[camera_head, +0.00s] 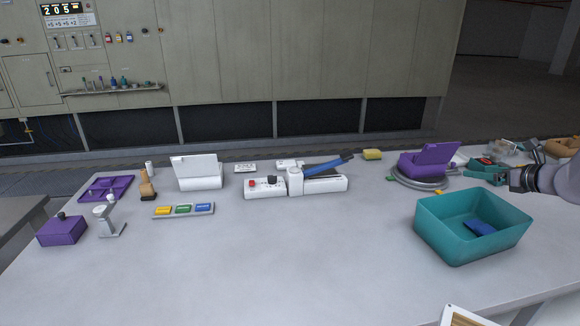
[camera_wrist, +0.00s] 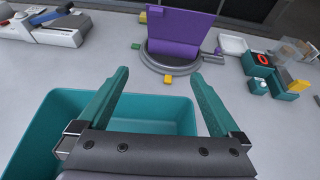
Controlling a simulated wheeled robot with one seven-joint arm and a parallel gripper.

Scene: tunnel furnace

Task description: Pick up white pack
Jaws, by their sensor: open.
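I cannot tell for sure which thing is the white pack. A flat white piece (camera_wrist: 232,44) lies at the back right in the wrist view, beside the purple device. Its edge also shows in the head view (camera_head: 460,159), partly hidden by that device. Two small flat white pieces with dark marks, a left one (camera_head: 245,167) and a right one (camera_head: 289,163), lie at the table's back. My gripper (camera_wrist: 160,76) is open and empty, with teal fingers spread. It is over the teal bin's far side in the wrist view and apart from all these white pieces.
The teal bin (camera_head: 435,222) holds a blue piece (camera_head: 480,228). A purple device (camera_head: 428,160) stands on a grey round base behind it. Teal blocks (camera_wrist: 270,75) and pale clear packs (camera_wrist: 295,50) crowd the right. The table's front middle (camera_head: 260,260) is clear.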

